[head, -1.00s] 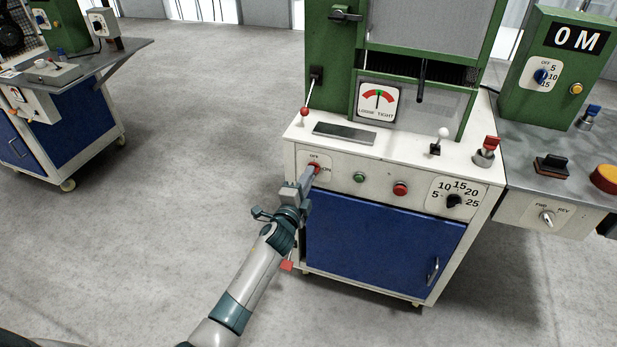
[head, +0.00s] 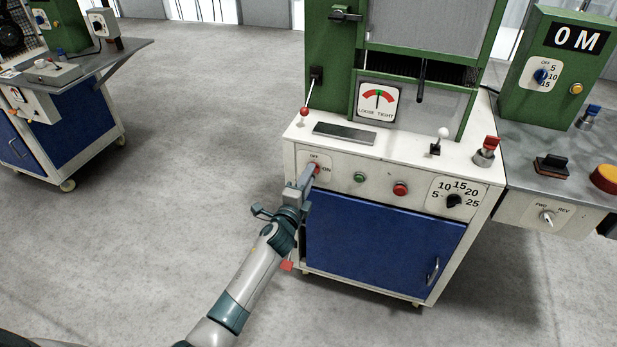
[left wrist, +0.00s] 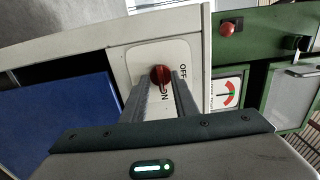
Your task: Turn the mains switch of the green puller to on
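The green puller (head: 341,75) stands on a white cabinet. Its mains switch is a red knob (head: 316,169) at the left of the white front panel, on a plate marked OFF and ON. The red knob also shows in the left wrist view (left wrist: 160,75), at the tips of my fingers. My left gripper (head: 312,175) reaches it from the front. The left gripper's fingertips (left wrist: 161,80) lie on both sides of the knob and look closed on it. The fingers hide part of the knob and plate, so its exact pointing is unclear. My right gripper is not in view.
A green button (head: 359,177), a red button (head: 400,188) and a black dial (head: 454,201) sit right of the switch. A red-knobbed lever (head: 305,111) rises above it. A grey bench (head: 520,165) adjoins at right.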

